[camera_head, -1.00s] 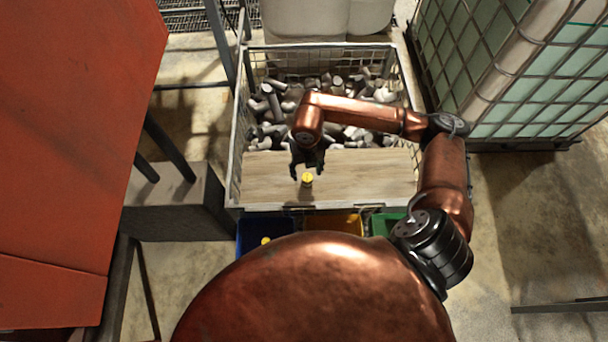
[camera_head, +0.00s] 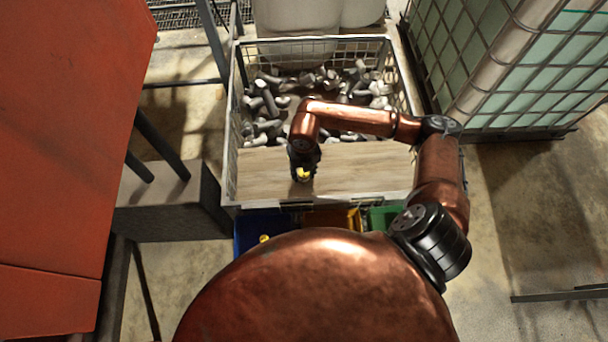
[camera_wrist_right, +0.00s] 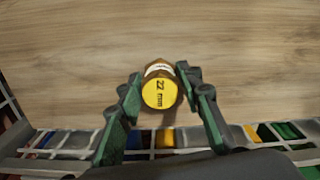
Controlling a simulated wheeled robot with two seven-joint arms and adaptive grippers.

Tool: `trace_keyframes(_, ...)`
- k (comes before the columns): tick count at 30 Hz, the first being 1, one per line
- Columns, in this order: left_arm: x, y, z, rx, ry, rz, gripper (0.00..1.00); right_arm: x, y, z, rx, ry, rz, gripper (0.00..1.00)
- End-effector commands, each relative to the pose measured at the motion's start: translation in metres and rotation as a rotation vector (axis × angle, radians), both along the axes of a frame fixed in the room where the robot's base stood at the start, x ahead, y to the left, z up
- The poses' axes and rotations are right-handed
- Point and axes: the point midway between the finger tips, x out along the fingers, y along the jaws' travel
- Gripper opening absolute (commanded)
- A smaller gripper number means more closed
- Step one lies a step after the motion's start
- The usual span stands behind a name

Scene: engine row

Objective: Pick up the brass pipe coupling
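The brass pipe coupling (camera_wrist_right: 160,86) stands on the wooden board, its yellow end marked "22 mm" facing the right wrist camera. In the head view its yellow end (camera_head: 302,174) shows at my right gripper (camera_head: 303,172). In the right wrist view the right gripper's (camera_wrist_right: 162,92) two fingers are spread on either side of the coupling. The right finger is close to its side, the left finger has a small gap; contact is not certain. My left gripper is not in view.
A wire-mesh crate (camera_head: 229,165) holds the wooden board (camera_head: 365,170) and a heap of grey metal pieces (camera_head: 268,100) behind it. A caged tank (camera_head: 510,70) stands right.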

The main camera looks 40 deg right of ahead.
Motion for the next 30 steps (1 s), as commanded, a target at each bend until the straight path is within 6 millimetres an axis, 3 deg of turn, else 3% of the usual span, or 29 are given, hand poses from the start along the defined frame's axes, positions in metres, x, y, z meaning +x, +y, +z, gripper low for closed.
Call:
trace_keyframes(13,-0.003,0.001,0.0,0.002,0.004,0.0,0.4,0.0,0.0,0.0,0.0,0.0,0.0,0.01)
trace_keyframes(23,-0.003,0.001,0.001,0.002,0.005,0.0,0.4,0.001,0.0,0.003,0.001,-0.001,0.0,0.0)
trace_keyframes(30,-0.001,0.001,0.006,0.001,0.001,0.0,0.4,0.001,0.0,0.027,0.0,-0.003,0.002,0.0)
